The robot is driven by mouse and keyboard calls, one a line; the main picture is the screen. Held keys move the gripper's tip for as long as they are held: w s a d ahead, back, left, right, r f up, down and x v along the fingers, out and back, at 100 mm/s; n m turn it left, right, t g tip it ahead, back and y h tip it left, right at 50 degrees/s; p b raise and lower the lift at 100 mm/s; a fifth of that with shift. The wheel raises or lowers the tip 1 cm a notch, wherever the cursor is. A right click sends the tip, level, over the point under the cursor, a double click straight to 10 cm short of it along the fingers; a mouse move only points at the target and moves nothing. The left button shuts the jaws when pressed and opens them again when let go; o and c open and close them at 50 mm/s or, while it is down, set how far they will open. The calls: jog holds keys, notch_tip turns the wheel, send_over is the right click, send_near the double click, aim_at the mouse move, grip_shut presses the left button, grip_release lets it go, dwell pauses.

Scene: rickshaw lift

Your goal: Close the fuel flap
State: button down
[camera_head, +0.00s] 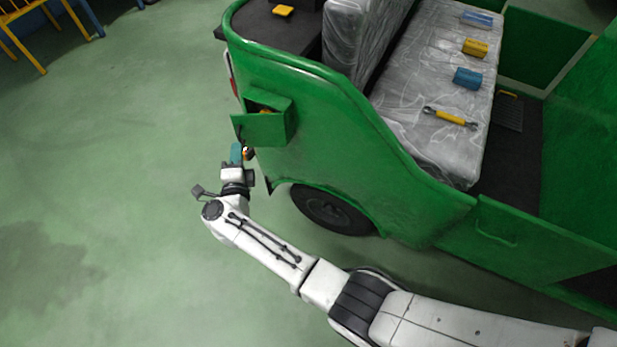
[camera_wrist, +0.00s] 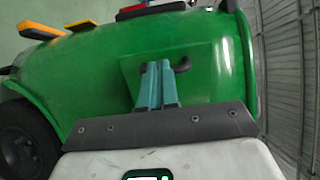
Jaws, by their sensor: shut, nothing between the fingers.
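The green fuel flap (camera_head: 262,130) stands open, sticking out from the rear side of the green rickshaw (camera_head: 345,120). A small yellow-orange part shows at its upper edge, mostly hidden by the flap. My gripper (camera_head: 237,147), with teal fingers, is shut and empty just below the flap's lower left edge. In the wrist view, my gripper (camera_wrist: 157,66) points at the green bodywork (camera_wrist: 90,80), with a squarish green panel behind the fingertips and a dark hook-like part beside them. I cannot tell whether the fingers touch the panel.
A rear wheel (camera_head: 332,208) sits below the flap. The plastic-covered seat (camera_head: 430,70) holds a wrench (camera_head: 450,117) and several small blocks. A yellow chair (camera_head: 22,40) stands at the far left. The green floor (camera_head: 110,150) left of the rickshaw is clear.

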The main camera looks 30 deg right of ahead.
jog(key=w+d+m+g+h+b, duration=0.1)
jog(key=w+m+g+h+b, duration=0.2)
jog(key=b, duration=1)
jog(key=shift+w+d+m+g+h+b, duration=0.15)
jog(key=shift+w+m+g+h+b, duration=0.45)
jog(key=shift+w+h, duration=1.2)
jog(key=shift+w+y, duration=0.3)
jog(key=shift+w, duration=0.05)
jog(key=shift+d, duration=0.2)
